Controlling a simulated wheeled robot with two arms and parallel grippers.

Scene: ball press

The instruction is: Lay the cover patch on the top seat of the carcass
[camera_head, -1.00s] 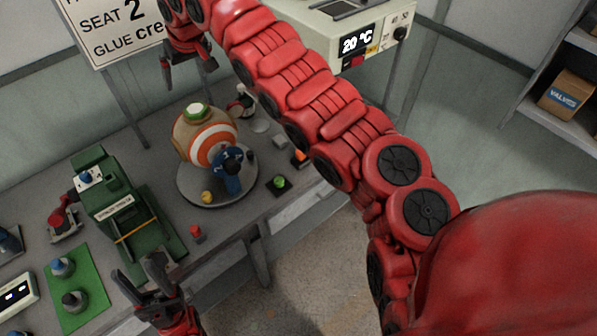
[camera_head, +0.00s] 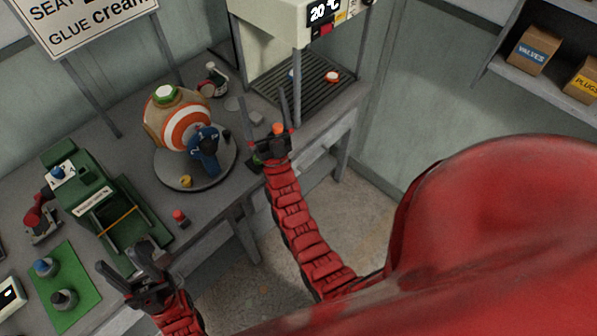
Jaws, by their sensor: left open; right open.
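The carcass (camera_head: 163,125) is a tan ball with orange and white rings, held on a round grey stand (camera_head: 222,172). On its top is a green round piece (camera_head: 167,94) with a pale rim; I cannot tell whether this is the cover patch or the bare top seat. A blue clamp-like part (camera_head: 205,152) is at the ball's front. My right gripper (camera_head: 266,118) is open, fingers up, right of the stand and apart from the ball. My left gripper (camera_head: 128,263) is open and empty over the table's front edge, left of the stand.
A white oven (camera_head: 278,22) reading 20 °C stands behind right; a small orange-and-white item (camera_head: 332,76) lies on its rack. A green press (camera_head: 90,195) and a green mat (camera_head: 82,290) are at left.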

